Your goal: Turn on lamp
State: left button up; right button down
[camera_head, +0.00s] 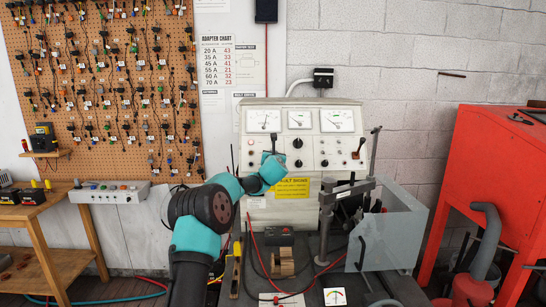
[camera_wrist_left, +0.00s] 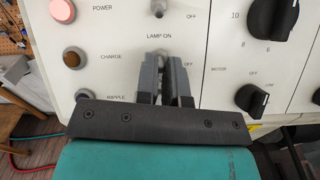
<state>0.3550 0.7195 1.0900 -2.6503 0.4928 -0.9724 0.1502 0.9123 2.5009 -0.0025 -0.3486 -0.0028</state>
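The lamp switch (camera_wrist_left: 158,53) is a small metal toggle under the label "LAMP ON" on the tester's pale front panel (camera_wrist_left: 215,60). My left gripper (camera_wrist_left: 163,65) is at the panel, with its fingers close around or just in front of this toggle. The fingers hide the toggle's lower part, and contact cannot be made out. A narrow gap shows between them. In the head view my left gripper (camera_head: 270,160) reaches the left side of the tester (camera_head: 302,150) and covers the switches there. My right gripper is not in view.
Another toggle (camera_wrist_left: 158,8) is above. Left are a lit, pinkish power light (camera_wrist_left: 61,9) and dark charge light (camera_wrist_left: 74,58). Black knobs (camera_wrist_left: 272,18) are right. A clamp stand (camera_head: 328,205) and grey metal box (camera_head: 390,235) stand on the bench's right.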

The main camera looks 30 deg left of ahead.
pick_arm(q)
grip_shut()
jog(key=shift+a+r+g+h, duration=0.1)
jog(key=shift+r+g+h, duration=0.5)
jog(key=shift+g, duration=0.4)
jog(key=shift+a+r+g+h, duration=0.4)
jog(key=shift+r+g+h, duration=0.2)
jog(key=shift+g, duration=0.5)
jog(key=shift+d+f+g+h, duration=0.1)
jog(key=shift+f+g+h, duration=0.2)
jog(key=shift+h, duration=0.1)
jog(key=o, duration=0.5)
grip_release()
jog(key=shift+w+d, duration=0.1)
jog(key=shift+d, duration=0.15)
